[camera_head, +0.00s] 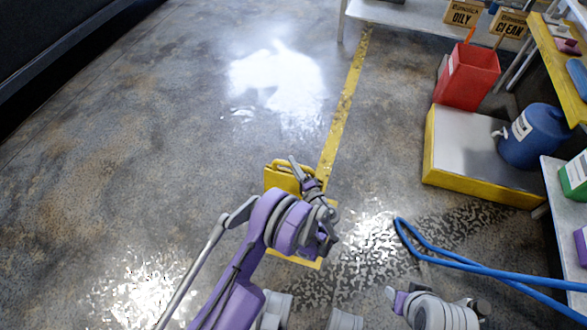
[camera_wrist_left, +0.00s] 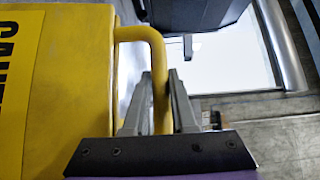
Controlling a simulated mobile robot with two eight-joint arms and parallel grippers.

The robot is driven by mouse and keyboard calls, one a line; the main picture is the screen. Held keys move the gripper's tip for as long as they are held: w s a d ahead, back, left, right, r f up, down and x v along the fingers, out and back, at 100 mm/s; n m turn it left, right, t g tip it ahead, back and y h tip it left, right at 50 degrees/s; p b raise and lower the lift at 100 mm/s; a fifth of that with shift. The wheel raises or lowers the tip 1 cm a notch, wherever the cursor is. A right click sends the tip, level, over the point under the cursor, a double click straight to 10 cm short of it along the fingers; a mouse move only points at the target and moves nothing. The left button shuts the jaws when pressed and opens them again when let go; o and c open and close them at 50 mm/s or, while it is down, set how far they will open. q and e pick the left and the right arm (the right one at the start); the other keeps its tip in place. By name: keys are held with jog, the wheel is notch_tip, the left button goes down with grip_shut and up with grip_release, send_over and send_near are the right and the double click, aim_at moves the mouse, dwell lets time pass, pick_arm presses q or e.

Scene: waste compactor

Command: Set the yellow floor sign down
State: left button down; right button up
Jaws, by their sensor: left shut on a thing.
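The yellow floor sign (camera_head: 277,179) is at the middle of the head view, partly hidden behind my left arm. My left gripper (camera_head: 304,178) is at its top edge. In the left wrist view, the sign's yellow panel (camera_wrist_left: 75,70) with black lettering fills the left side. The two fingers of my left gripper (camera_wrist_left: 161,95) are shut around the sign's bent yellow handle (camera_wrist_left: 155,50). I cannot tell whether the sign's lower edge touches the floor. My right arm shows only in part at the bottom right of the head view, without its gripper.
A yellow floor line (camera_head: 346,100) runs beyond the sign. A yellow-edged platform (camera_head: 463,140) holds a red bin (camera_head: 467,76) and a blue drum (camera_head: 535,137). The concrete floor (camera_head: 150,140) at left is clear.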

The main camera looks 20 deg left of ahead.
pick_arm(q)
jog(key=shift+f, duration=0.6)
jog(key=c, duration=0.7)
grip_release()
